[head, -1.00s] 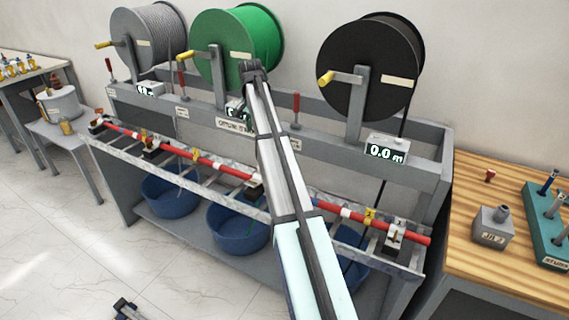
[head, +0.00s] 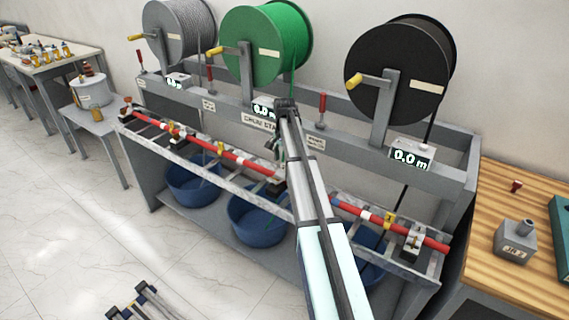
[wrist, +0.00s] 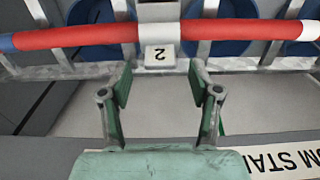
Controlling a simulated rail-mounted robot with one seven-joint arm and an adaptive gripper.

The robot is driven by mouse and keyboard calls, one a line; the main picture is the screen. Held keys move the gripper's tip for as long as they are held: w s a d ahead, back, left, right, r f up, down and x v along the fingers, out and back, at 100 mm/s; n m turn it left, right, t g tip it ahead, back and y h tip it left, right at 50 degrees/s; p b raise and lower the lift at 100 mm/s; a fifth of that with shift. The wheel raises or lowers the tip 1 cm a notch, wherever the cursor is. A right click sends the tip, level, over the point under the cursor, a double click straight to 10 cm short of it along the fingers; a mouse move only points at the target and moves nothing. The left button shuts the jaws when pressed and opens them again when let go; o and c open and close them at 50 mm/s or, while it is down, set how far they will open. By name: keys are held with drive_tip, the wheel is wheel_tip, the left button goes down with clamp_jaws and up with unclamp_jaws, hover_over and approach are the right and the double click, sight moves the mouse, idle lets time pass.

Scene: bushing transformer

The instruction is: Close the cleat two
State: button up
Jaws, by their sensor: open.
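Cleat two, a pale block with a plate marked "2" (wrist: 158,54), sits on the red bar (wrist: 75,36) in the upper middle of the wrist view, where the number reads upside down. My gripper (wrist: 160,72) is open and empty. Its two green-padded fingers point at the cleat, with the number plate between and just beyond their tips. I cannot tell whether the cleat is open. In the head view my arm covers most of the cleat, and only part of my gripper shows beside the arm. The red bar also runs along the front rail there (head: 236,154).
Grey, green (head: 262,45) and black (head: 395,85) drums stand on the frame above the bar. Blue tubs (head: 258,220) sit below. A wooden bench (head: 540,265) is at the right. Other cleats, one at the right end (head: 413,243), sit along the bar.

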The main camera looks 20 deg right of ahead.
sight(284, 164)
drive_tip(key=shift+f, duration=1.7)
